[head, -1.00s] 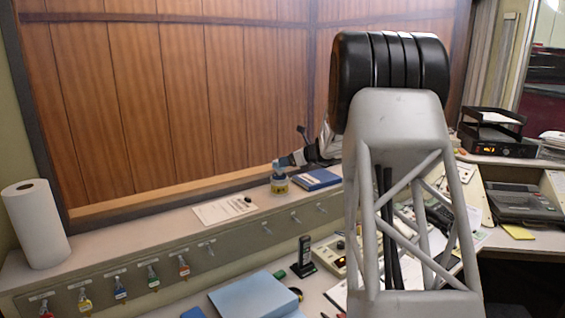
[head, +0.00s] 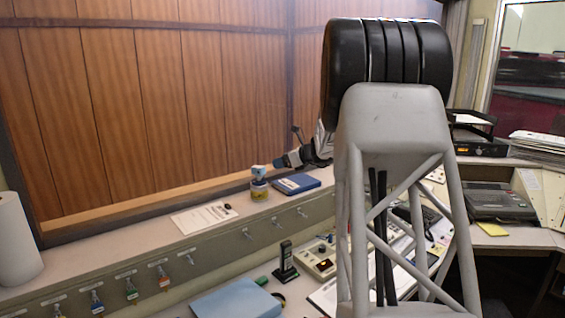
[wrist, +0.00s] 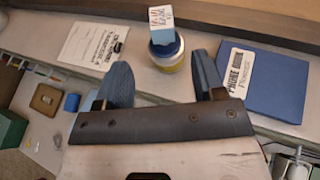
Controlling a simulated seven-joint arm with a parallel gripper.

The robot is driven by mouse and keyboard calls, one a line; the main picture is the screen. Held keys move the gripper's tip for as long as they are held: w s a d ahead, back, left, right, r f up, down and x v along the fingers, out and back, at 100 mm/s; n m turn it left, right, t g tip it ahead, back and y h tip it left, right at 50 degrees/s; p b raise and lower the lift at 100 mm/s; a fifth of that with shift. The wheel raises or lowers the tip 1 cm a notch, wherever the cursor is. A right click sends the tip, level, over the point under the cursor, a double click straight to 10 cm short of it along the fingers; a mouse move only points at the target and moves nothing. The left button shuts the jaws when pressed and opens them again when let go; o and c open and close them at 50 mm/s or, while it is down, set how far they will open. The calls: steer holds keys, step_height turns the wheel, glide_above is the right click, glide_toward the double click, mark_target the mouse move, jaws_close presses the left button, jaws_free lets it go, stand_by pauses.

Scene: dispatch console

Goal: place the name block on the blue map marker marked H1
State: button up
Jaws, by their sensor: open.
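A small pale blue and white block with printed lettering (wrist: 158,16), which looks like the name block, sits on a round blue-topped piece (wrist: 166,46) with a yellow band. In the head view the block (head: 259,172) stands on top of the yellow-banded piece (head: 259,192) on the ledge. The lettering is too small to read, and I cannot make out an H1 mark. My gripper (wrist: 166,84) is open and empty, its two blue fingers spread and pointing toward the blue-topped piece. In the head view my gripper (head: 277,163) is just right of the block, apart from it.
A blue phone book (wrist: 262,80) lies right of the blue-topped piece. A printed sheet (wrist: 92,46) with a small dark object lies left. A small blue cube (wrist: 72,102) is lower left.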

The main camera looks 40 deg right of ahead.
stand_by(0.4)
steer(key=s+a+r+n+g, duration=0.15)
steer(key=s+a+n, duration=0.35)
steer(key=a, duration=0.6)
steer(key=s+a+r+n+g, duration=0.1)
steer(key=s+a+n+g, duration=0.35)
steer(key=a, duration=0.65)
steer(key=s+a+r+n+g, duration=0.1)
steer(key=s+a+n, duration=0.5)
steer(key=a, duration=0.5)
steer(key=s+a+f+n+g+h, duration=0.1)
steer(key=s+a+n, duration=0.3)
steer(key=s, duration=0.6)
steer(key=s+a+f+n+g+h, duration=0.1)
steer(key=s+a+f+n, duration=0.3)
steer(key=s, duration=0.7)
steer(key=s+a+f+n+g+h, duration=0.1)
steer(key=s+a+f+n+h, duration=0.2)
steer(key=s+a+n, duration=0.3)
steer(key=s+n, duration=0.2)
steer(key=s, duration=0.2)
steer(key=shift+s, duration=0.4)
